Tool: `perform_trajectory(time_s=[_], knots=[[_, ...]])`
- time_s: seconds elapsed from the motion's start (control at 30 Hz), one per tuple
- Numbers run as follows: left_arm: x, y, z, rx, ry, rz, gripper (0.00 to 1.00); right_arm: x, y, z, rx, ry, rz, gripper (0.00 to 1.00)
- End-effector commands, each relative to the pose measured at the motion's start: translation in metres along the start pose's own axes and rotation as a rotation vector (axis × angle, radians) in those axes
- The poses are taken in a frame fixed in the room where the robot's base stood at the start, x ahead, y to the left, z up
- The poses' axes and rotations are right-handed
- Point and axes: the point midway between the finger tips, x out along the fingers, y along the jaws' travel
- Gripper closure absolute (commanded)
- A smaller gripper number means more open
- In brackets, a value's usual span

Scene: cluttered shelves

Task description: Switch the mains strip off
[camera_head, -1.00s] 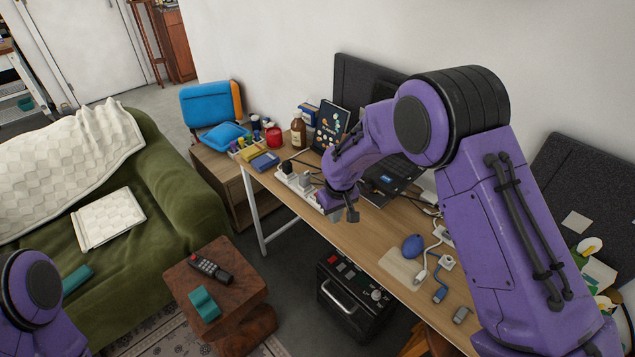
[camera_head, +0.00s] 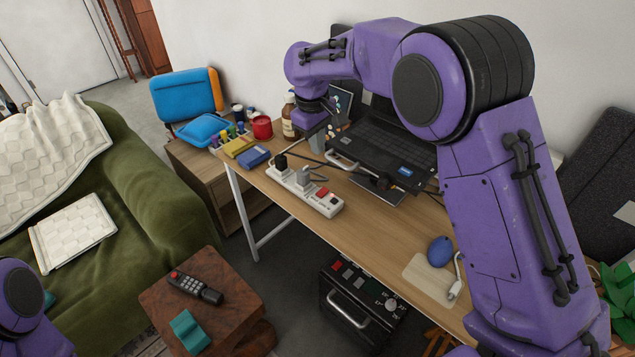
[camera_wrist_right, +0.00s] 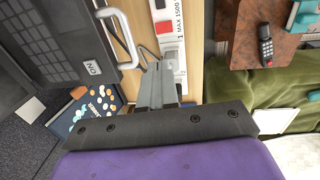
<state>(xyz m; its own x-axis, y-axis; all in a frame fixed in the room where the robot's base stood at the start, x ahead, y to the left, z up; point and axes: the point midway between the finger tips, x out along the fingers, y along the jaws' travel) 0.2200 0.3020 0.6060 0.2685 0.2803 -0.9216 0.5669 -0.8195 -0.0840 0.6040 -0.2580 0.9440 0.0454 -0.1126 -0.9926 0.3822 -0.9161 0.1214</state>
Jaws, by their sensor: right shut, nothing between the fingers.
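The white mains strip (camera_head: 331,208) lies along the front edge of the wooden desk, with a black plug (camera_head: 281,162) and a grey plug (camera_head: 303,177) in it. A red switch (camera_head: 322,192) sits near its right end; I cannot tell its position. The strip (camera_wrist_right: 181,70) and a red part on it (camera_wrist_right: 169,56) also show in the right wrist view. My right gripper (camera_head: 317,142) is shut and empty, raised behind the strip and apart from it. Its closed fingers (camera_wrist_right: 158,68) overlap part of the strip in the wrist view. My left gripper is out of view.
A black laptop (camera_head: 390,150) stands behind the strip. A brown bottle (camera_head: 289,117), a red tin (camera_head: 262,127) and yellow and blue boxes (camera_head: 254,156) stand at the desk's left end. A blue mouse (camera_head: 440,251) lies to the right. The desk between strip and mouse is mostly clear.

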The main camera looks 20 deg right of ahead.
Motion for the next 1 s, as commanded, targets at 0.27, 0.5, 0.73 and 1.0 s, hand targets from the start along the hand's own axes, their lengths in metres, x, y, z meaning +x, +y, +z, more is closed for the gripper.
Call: perform_trajectory(time_s=[0.27,0.5,0.73,1.0], knots=[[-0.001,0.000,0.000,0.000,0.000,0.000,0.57,0.000,0.002,0.002,0.004,-0.001,0.000,1.00],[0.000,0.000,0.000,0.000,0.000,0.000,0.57,0.029,0.001,0.002,0.002,-0.004,-0.001,1.00],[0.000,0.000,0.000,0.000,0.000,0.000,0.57,0.080,0.001,0.002,0.002,-0.005,-0.001,1.00],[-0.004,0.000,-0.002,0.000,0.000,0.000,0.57,0.127,0.001,0.002,0.002,-0.002,0.000,1.00]])
